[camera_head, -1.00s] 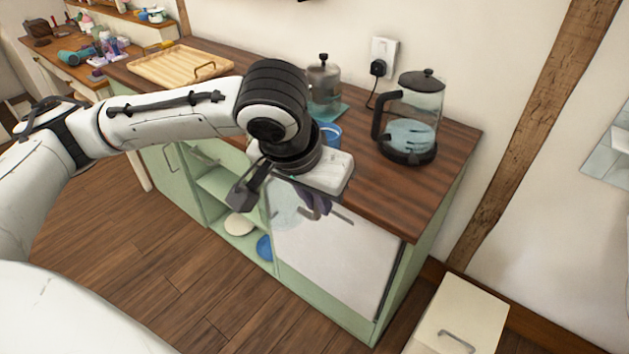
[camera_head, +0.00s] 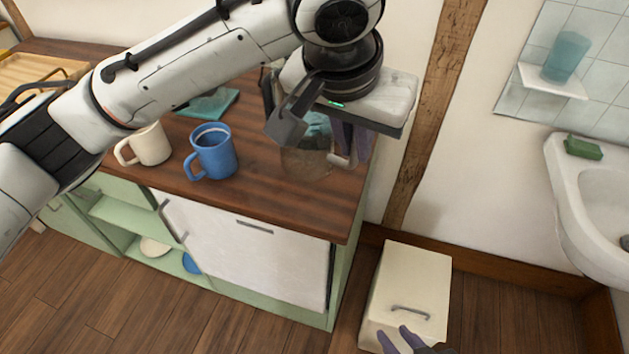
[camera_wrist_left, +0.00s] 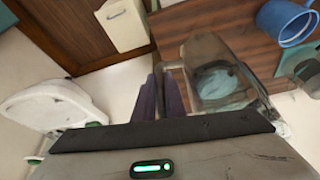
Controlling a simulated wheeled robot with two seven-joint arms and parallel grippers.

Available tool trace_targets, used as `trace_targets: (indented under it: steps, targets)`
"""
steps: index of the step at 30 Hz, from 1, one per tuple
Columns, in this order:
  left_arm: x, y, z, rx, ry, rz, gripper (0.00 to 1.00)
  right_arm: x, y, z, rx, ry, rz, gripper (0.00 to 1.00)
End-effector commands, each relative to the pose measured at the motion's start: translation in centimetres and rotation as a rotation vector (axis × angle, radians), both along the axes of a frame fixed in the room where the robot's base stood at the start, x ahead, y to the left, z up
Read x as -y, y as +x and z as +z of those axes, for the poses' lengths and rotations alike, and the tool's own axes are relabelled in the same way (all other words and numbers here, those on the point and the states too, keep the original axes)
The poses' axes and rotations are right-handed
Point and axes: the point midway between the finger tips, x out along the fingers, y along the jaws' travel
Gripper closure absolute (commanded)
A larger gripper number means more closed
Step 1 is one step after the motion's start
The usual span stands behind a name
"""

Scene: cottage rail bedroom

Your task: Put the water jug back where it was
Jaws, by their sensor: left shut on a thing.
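The water jug is a clear, rounded glass vessel (camera_head: 303,165) over the right end of the wooden counter. It also shows close beside the fingers in the left wrist view (camera_wrist_left: 238,105). My left gripper (camera_head: 350,158) is shut on it from its right side; the grip itself is mostly hidden. Pale teal water shows through the glass; I cannot tell whether it is in the jug or behind it. I cannot tell if the jug's base touches the counter. My right gripper (camera_head: 400,336) shows only its purple fingertips at the bottom edge, apart and empty.
A blue mug (camera_head: 214,152) and a cream mug (camera_head: 150,146) stand left of the jug on the counter (camera_head: 290,210). A teal mat (camera_head: 210,103) lies behind them. A cream bin (camera_head: 410,290) stands on the floor; a sink (camera_head: 590,200) is at right.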

Motion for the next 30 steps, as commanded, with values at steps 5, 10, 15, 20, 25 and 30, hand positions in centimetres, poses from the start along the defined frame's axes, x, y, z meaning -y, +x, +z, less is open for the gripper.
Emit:
trace_targets:
  steps: [5,10,15,20,25,30]
  targets:
    - [1.1,-0.4,-1.6,0.0,0.006,-0.023,1.0,0.0,-0.3,-0.2,-0.006,0.0,0.0,0.69]
    - [1.0,-0.4,-4.6,0.0,0.005,-0.022,1.0,0.0,-0.8,-0.4,-0.015,0.0,0.0,0.69]
    - [1.1,-0.4,-6.1,0.002,0.003,-0.021,1.0,0.0,-0.9,-0.4,-0.017,0.0,0.001,0.69]
    - [1.0,-0.4,-7.9,0.001,0.004,-0.021,1.0,0.0,-0.9,-0.4,-0.017,0.0,0.001,0.69]
    - [1.1,-0.4,-9.8,0.003,0.003,-0.021,1.0,0.0,-0.9,-0.4,-0.017,0.0,0.001,0.69]
    - [1.1,-0.3,-9.7,0.004,0.003,-0.022,1.0,0.0,-0.8,-0.4,-0.016,0.0,0.001,0.69]
